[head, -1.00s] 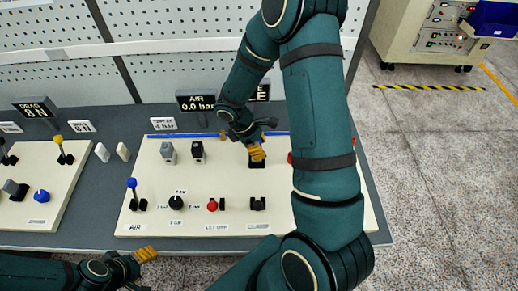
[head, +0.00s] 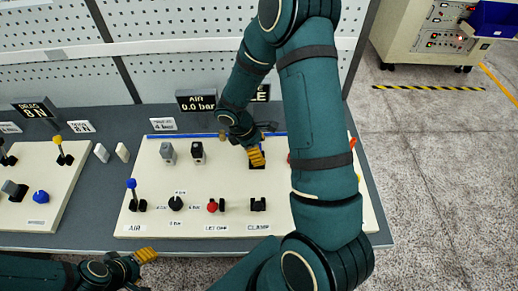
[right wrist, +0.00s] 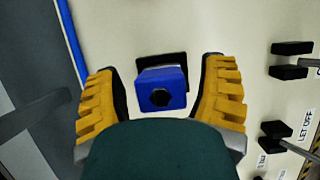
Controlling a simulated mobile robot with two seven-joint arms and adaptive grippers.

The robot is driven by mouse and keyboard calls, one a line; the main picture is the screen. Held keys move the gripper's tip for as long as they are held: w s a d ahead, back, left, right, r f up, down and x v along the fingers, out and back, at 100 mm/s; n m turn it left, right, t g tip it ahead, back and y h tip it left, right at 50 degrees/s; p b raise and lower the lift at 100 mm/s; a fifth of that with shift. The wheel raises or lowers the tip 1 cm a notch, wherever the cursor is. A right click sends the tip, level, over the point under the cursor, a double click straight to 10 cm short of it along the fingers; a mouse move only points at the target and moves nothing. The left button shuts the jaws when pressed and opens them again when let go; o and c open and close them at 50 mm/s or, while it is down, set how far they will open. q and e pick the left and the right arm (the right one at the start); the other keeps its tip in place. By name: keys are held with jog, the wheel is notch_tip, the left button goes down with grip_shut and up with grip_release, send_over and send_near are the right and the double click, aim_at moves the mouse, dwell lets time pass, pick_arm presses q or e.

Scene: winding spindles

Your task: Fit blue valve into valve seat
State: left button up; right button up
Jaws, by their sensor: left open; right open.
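The blue valve (right wrist: 162,90), a blue block with a dark hexagonal opening, sits between the fingers of my right gripper (right wrist: 162,100) in the right wrist view. Gaps show on both sides, so the open fingers do not touch it. A black holder (right wrist: 162,58) shows behind and beside the valve; I cannot tell whether the valve is seated in it. My left gripper (head: 145,256) is open and empty at the panel's front left.
The cream panel (head: 230,185) carries a grey block (head: 168,152), a black block (head: 198,150), a blue-topped lever (head: 132,190), a black knob (head: 176,203), a red knob (head: 212,205) and a black clamp (head: 257,204). My right arm hides the panel's right part. A display (head: 198,101) reads 0.0 bar.

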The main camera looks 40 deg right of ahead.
jog(key=v, duration=1.2)
jog(key=shift+s+r, duration=0.1)
